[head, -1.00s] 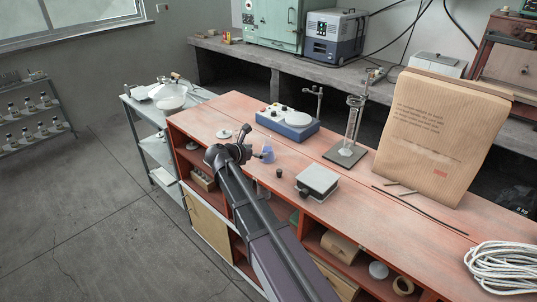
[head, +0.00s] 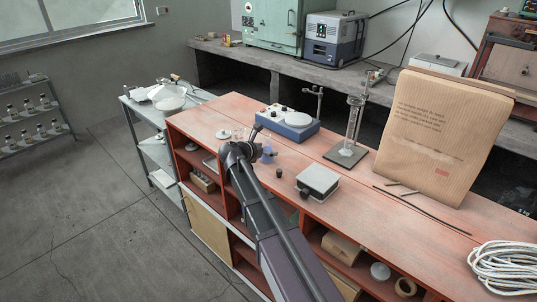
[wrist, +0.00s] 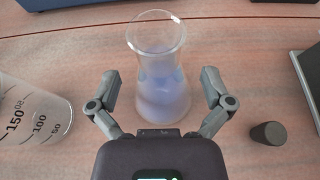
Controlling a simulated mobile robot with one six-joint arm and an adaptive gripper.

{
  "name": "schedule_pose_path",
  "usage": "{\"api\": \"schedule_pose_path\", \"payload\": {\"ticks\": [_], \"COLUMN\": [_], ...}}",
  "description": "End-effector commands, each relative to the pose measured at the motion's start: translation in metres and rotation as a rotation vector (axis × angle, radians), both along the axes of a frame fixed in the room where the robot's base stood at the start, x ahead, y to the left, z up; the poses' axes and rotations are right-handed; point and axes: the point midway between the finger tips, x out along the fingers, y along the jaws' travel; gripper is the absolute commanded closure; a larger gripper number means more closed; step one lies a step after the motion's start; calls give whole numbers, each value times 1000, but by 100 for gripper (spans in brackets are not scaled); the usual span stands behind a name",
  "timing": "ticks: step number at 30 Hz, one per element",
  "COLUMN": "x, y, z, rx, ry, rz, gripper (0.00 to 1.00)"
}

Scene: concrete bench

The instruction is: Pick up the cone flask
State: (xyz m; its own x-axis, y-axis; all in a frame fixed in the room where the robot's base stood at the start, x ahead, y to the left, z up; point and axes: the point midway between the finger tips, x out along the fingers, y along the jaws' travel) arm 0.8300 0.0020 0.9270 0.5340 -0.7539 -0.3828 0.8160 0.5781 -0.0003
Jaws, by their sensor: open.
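The cone flask (wrist: 160,75) is clear glass with bluish-violet contents and stands upright on the reddish bench top. In the wrist view it is in the middle, between the two spread fingers of my gripper (wrist: 161,88). The gripper is open, with a visible gap between each finger and the glass. In the head view the flask (head: 268,153) is a small bluish shape just right of my wrist, partly hidden by my arm.
In the head view a blue-based instrument (head: 288,122) stands behind, and a grey box (head: 318,182) is to the right.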

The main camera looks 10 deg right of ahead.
Motion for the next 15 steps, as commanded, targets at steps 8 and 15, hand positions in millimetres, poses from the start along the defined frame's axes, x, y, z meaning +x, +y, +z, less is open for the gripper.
{"api": "schedule_pose_path", "payload": {"ticks": [8,15], "x": [0,0], "y": [0,0], "z": [0,0], "rx": [0,0], "ry": [0,0], "rz": [0,0], "gripper": [0,39]}}
